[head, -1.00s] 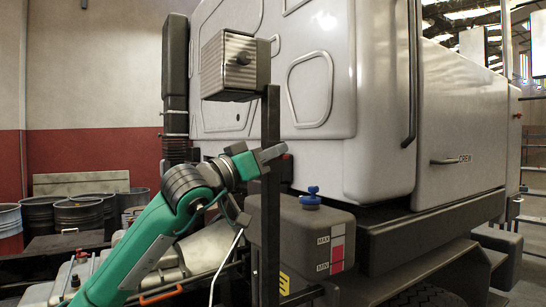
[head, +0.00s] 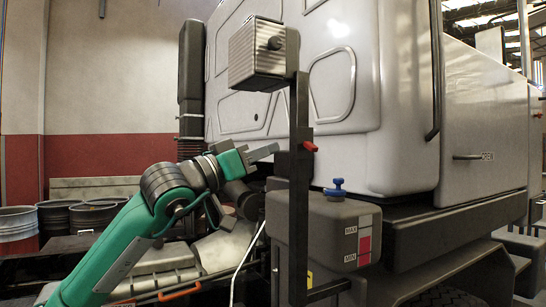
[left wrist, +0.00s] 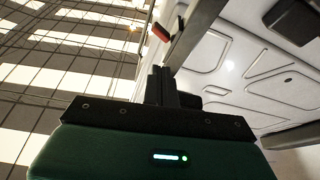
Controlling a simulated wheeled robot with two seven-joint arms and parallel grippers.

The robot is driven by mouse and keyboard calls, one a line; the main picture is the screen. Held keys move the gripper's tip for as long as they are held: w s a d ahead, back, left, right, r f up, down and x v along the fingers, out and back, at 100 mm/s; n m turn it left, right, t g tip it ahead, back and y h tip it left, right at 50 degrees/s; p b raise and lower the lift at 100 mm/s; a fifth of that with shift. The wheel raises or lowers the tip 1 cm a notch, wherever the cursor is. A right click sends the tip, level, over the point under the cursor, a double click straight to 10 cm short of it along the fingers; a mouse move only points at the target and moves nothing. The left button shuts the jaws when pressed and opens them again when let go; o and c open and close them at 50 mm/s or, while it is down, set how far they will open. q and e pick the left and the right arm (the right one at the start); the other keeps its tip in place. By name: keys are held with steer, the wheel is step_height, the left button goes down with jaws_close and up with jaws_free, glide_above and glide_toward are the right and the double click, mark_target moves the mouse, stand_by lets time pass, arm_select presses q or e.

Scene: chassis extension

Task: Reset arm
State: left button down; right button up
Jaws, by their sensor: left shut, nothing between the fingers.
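My left gripper (head: 263,153) is at the end of the green arm that comes in from the left of the head view. Its grey fingers are together and empty, pointing right toward the dark upright post (head: 298,200), with a small gap in the picture. In the left wrist view the closed fingers (left wrist: 161,85) point up past the post (left wrist: 195,35). A red part (head: 310,146) sits on the post just right of the fingertips; it also shows in the left wrist view (left wrist: 161,33). My right gripper is not in view.
A ribbed box (head: 257,55) tops the post. A dark tank (head: 330,235) with a blue cap (head: 338,188) stands behind and right of it. The pale truck cab (head: 400,110) fills the right. Barrels (head: 92,213) stand at left. Open air lies above my left arm.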

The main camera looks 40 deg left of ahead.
arm_select(q)
steer(key=shift+s+a+f, duration=0.15)
steer(key=shift+s, duration=0.2)
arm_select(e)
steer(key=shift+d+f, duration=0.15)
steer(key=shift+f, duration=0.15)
